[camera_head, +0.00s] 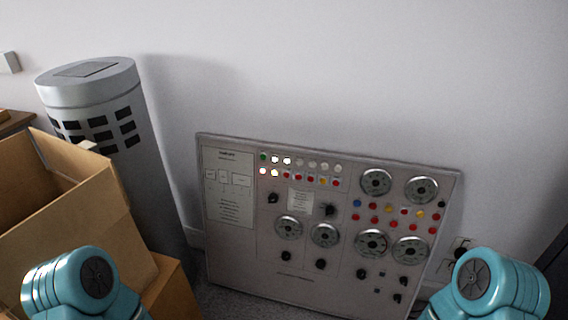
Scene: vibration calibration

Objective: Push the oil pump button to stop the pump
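A grey control panel (268,240) leans against the white wall in the middle of the head view. It carries rows of small lit, red, yellow, green and blue buttons or lamps, several round dials and several black knobs. The labels are too small to read, so I cannot tell which button is the oil pump button. Teal parts of my two arms show at the bottom left and bottom right corners, apart from the panel. Neither gripper is in the picture.
An open cardboard box (95,235) stands at the left. A grey cylinder (140,160) with dark slots stands behind it. A wall socket (459,246) is right of the panel. Grey floor (235,303) shows below the panel. A dark object is at the right edge.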

